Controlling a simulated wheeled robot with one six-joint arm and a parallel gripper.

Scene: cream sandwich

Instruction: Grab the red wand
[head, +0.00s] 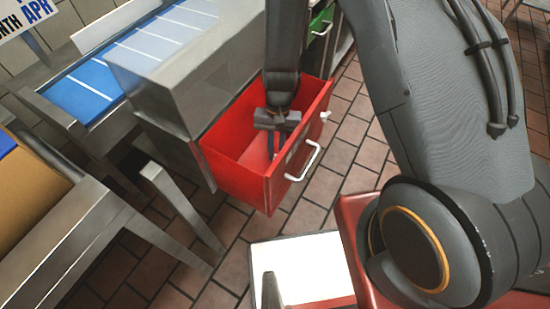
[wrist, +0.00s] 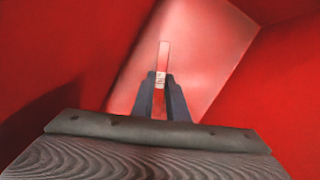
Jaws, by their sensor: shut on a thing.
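The red wand (wrist: 164,55) shows in the wrist view as a thin pinkish-red stick with a pale band, pointing up the picture. My gripper (wrist: 160,82) is shut on it around the pale band, with a dark finger on each side. In the head view my gripper (head: 274,153) reaches down inside the open red drawer (head: 240,184). The wand is hard to make out there, as my gripper and the drawer front hide most of it. I cannot tell whether the wand touches the drawer floor.
The red drawer has white handles (head: 304,163) and stands pulled out from a metal cabinet (head: 185,80). A drawer with a green front (head: 322,28) is behind it. A metal table (head: 60,235) is at left. A white-topped box (head: 300,262) is near the bottom. Tiled floor lies between.

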